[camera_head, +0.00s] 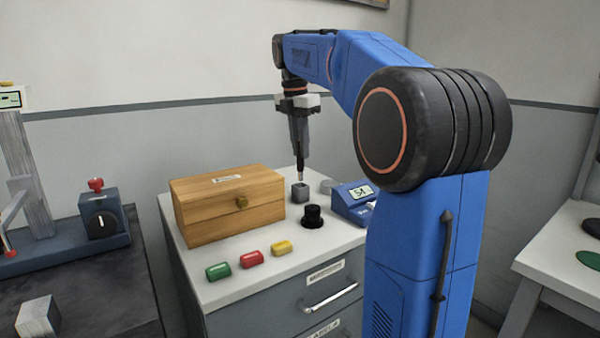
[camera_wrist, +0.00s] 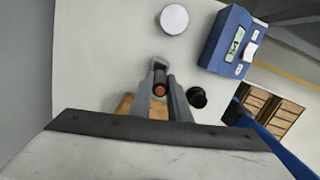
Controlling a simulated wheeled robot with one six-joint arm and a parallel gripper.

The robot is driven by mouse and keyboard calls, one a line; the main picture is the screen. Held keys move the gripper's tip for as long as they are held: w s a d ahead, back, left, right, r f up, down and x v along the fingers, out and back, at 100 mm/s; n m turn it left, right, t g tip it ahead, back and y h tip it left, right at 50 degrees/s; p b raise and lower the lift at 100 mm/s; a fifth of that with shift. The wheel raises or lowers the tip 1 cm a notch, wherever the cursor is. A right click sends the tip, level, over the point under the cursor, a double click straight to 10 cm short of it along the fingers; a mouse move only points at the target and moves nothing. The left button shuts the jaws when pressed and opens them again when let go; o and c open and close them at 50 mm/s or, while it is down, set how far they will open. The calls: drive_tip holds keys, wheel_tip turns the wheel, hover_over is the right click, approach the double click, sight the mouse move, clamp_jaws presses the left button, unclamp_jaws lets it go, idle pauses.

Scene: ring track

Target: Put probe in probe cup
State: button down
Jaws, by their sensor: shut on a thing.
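My gripper (camera_head: 299,150) points straight down over the white cabinet top and is shut on the probe. In the wrist view, the probe (camera_wrist: 160,89) is a dark cylinder with an orange end between the fingers (camera_wrist: 161,100). A black round holder (camera_head: 312,217) stands in front of the block.
A wooden box (camera_head: 215,214) stands left of the block. A blue meter (camera_head: 354,203) stands right, with a pale disc (camera_head: 327,186) near it. Green (camera_head: 218,271), red (camera_head: 253,258) and yellow (camera_head: 282,247) pieces lie along the front of the cabinet top.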

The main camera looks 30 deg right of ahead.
sight(301, 170)
drive_tip(key=shift+f, duration=2.85)
drive_tip(key=shift+f, duration=0.1)
drive_tip(key=c, duration=1.7)
unclamp_jaws()
drive_tip(key=shift+o, duration=0.2)
drive_tip(key=r, duration=0.4)
drive_tip(key=a+r, duration=0.1)
drive_tip(key=r, duration=0.7)
drive_tip(key=shift+s+a+r, duration=0.1)
drive_tip(key=shift+s+a, duration=0.05)
drive_tip(key=shift+a, duration=0.05)
drive_tip(key=shift+s, duration=0.1)
